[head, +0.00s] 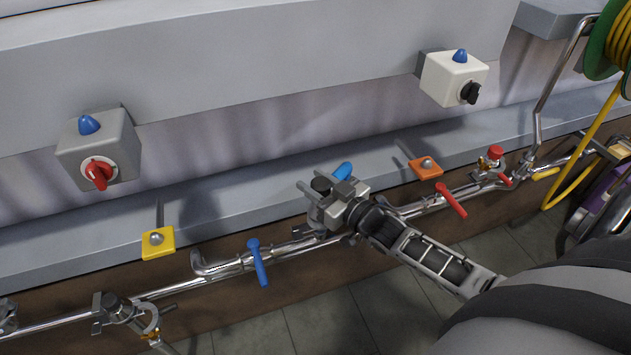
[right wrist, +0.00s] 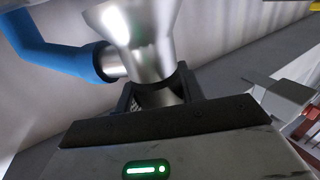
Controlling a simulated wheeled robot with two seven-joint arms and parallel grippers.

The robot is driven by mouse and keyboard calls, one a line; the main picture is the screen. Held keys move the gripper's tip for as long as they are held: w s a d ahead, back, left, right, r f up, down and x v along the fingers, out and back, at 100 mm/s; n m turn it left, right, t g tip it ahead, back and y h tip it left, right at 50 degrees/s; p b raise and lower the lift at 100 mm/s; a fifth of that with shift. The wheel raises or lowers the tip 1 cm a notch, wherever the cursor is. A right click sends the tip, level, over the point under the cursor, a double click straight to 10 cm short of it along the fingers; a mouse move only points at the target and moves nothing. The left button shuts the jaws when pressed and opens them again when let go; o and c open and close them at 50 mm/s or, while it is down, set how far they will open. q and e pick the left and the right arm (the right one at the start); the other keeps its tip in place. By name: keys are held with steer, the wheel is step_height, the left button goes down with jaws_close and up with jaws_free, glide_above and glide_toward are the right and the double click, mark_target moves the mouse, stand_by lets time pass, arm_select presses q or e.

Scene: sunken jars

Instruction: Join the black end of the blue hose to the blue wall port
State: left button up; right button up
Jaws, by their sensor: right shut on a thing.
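My right gripper (head: 322,203) is at the pipe run below the wall ledge, in the middle of the head view. In the right wrist view its fingers (right wrist: 155,98) are shut on a shiny flared metal fitting (right wrist: 140,45). The blue hose (right wrist: 50,55) comes in from the left there. Its black end (right wrist: 102,62) meets a short side stub of that fitting. In the head view only a short blue piece (head: 343,171) shows behind the gripper. I cannot pick out the blue wall port for certain. I do not make out my left gripper.
A grey box with a red knob (head: 98,172) and a white box with a black knob (head: 470,92) stick out from the wall. Blue (head: 258,262) and red (head: 451,200) valve levers flank my right gripper. A yellow hose (head: 585,150) hangs at the far right.

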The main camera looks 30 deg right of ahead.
stand_by(0.3)
steer(key=shift+f+b, duration=0.65)
steer(key=shift+f, duration=0.05)
steer(key=shift+f, duration=0.3)
